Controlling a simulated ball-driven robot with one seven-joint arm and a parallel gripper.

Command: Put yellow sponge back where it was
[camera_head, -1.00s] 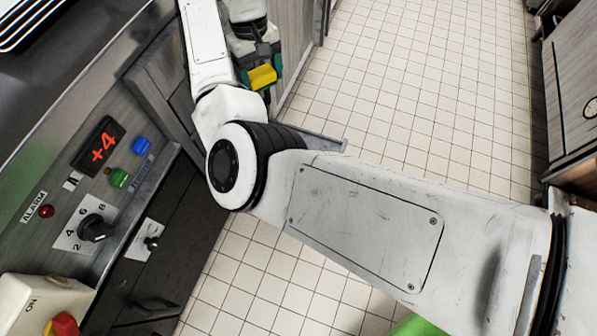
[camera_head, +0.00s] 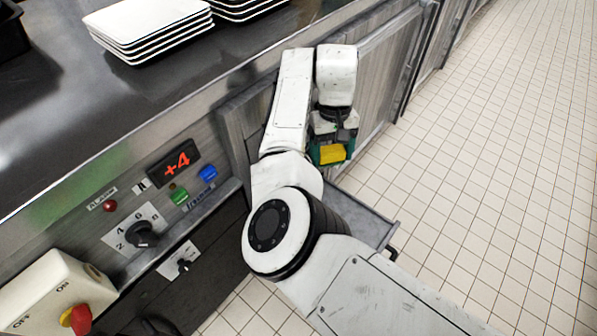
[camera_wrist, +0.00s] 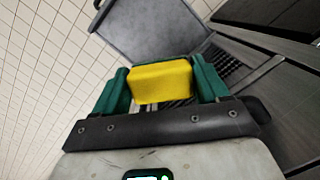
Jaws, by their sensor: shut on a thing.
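My gripper (camera_head: 332,146) is shut on the yellow sponge (camera_head: 333,155), held between its two green fingers. In the wrist view the sponge (camera_wrist: 162,82) sits squarely between the fingers, one on each side. An open drawer (camera_head: 368,212) juts from the counter front, below and beyond the sponge. In the wrist view the drawer's grey panel (camera_wrist: 150,30) is past the sponge, with a dark slatted or ribbed area beside it. The sponge hides part of the drawer; I cannot tell what lies inside it.
A dark countertop (camera_head: 140,90) carries stacks of white plates (camera_head: 150,28). The counter front has a control panel with a display reading +4 (camera_head: 178,160), buttons and a dial (camera_head: 142,234). A red-and-yellow switch (camera_head: 76,319) is at lower left. Tiled floor (camera_head: 500,160) on the right is clear.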

